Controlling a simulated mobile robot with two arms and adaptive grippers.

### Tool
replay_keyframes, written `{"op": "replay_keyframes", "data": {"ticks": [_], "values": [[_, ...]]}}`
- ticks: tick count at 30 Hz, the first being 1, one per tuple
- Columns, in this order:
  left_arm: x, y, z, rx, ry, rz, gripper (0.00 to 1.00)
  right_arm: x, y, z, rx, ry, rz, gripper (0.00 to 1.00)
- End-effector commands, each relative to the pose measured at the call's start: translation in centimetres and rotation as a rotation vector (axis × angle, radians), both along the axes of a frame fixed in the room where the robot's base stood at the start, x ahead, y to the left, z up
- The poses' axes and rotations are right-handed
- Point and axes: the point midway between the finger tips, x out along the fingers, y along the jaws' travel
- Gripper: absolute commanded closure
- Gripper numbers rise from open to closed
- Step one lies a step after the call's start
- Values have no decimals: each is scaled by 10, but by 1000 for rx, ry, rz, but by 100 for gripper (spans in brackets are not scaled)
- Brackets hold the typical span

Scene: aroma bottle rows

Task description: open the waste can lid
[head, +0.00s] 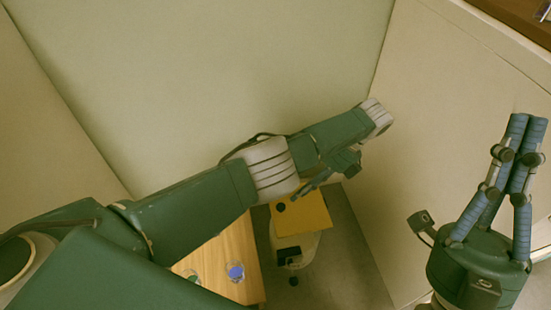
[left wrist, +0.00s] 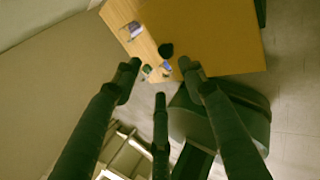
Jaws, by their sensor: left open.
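A yellow flat panel (head: 303,212) with a dark round spot at its left side sits over a pale body (head: 296,246) below the middle of the head view. It looks like the waste can with its lid, but I cannot be certain. A large yellow panel (left wrist: 215,38) also fills the top of the left wrist view. My left gripper (head: 312,187) is beside and above the panel in the head view. In the left wrist view its fingers (left wrist: 158,78) are spread and hold nothing. My right gripper (head: 527,122) points up at the right, its fingers close together and empty.
A wooden table (head: 236,252) with small bottles (head: 236,271) stands left of the panel, partly hidden by my left arm. Beige walls (head: 210,75) close in the corner behind. Grey floor (head: 345,265) is clear to the right.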

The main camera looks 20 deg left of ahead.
Motion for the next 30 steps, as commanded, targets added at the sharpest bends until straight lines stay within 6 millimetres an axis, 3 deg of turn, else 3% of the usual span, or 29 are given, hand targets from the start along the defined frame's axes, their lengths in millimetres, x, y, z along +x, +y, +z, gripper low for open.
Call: {"op": "replay_keyframes", "data": {"ticks": [8, 20, 26, 30], "values": [[-1, 2, 1, -6, -3, 1, 58, 0, 0, 7, 0, -1, 0, 100], [-10, 15, -5, -110, -73, 2, 58, 0, 0, 68, 1, -2, 0, 100], [-17, 25, -18, -204, -136, 3, 58, 0, 0, 99, 1, -2, 0, 100], [-22, 33, -34, -287, -193, 3, 58, 0, 0, 107, 0, -1, 0, 100]]}}
